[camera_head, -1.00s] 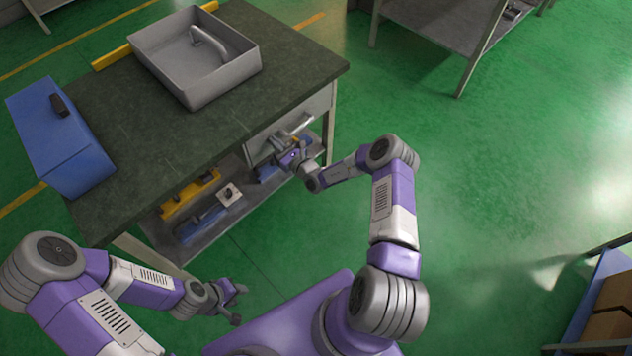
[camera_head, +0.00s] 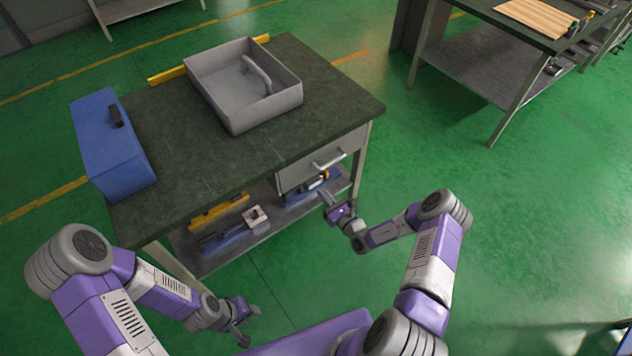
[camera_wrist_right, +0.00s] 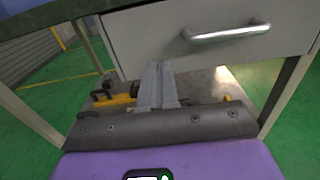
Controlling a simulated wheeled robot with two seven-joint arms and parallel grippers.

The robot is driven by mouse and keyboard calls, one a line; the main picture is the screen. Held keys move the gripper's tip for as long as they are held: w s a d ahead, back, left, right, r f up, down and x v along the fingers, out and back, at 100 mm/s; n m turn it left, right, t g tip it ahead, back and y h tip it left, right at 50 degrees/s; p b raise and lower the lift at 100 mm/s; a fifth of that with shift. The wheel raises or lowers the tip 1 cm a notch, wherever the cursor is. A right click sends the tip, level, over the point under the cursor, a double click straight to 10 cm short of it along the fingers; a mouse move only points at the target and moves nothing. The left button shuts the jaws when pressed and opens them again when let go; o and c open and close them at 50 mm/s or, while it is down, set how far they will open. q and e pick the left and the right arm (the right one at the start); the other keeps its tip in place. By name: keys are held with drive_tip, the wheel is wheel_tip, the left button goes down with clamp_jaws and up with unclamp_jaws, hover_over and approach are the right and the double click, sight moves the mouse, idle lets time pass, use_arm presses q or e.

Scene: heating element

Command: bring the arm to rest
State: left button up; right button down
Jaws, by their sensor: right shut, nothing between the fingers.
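My right gripper (camera_head: 328,197) is in front of the workbench, below and apart from the drawer handle (camera_head: 329,159). In the right wrist view its two fingers (camera_wrist_right: 158,83) lie together with nothing between them. The grey drawer (camera_head: 300,176) under the tabletop looks shut, and its handle (camera_wrist_right: 225,33) shows above the fingers in the right wrist view. My left gripper (camera_head: 250,324) is at the lower left of the head view, clear of the bench, with its fingers apart and empty.
The dark bench top (camera_head: 190,150) carries a grey open tray (camera_head: 265,117) with a curved grey piece (camera_head: 257,74), and a blue box (camera_head: 110,145). Yellow and blue tools (camera_head: 218,211) lie on the lower shelf. Another bench (camera_head: 480,65) stands at upper right. Green floor is free at right.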

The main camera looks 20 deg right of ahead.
drive_tip(key=shift+v, duration=1.75)
drive_tip(key=s+a+n+g+y, duration=0.9)
drive_tip(key=s+a+n+g, duration=0.4)
drive_tip(key=a, duration=0.6)
drive_tip(key=s+d+f+n+g+h, duration=0.1)
drive_tip(key=s+d+n+g+h, duration=0.1)
drive_tip(key=s+n+h, duration=0.3)
drive_tip(key=s+d+f+n+g+h, duration=0.1)
drive_tip(key=s+n+h, duration=0.3)
drive_tip(key=n, duration=0.8)
drive_tip(key=shift+s+d+f+g+h, duration=0.4)
drive_tip(key=shift+s+f+g, duration=0.1)
drive_tip(key=shift+s, duration=0.85)
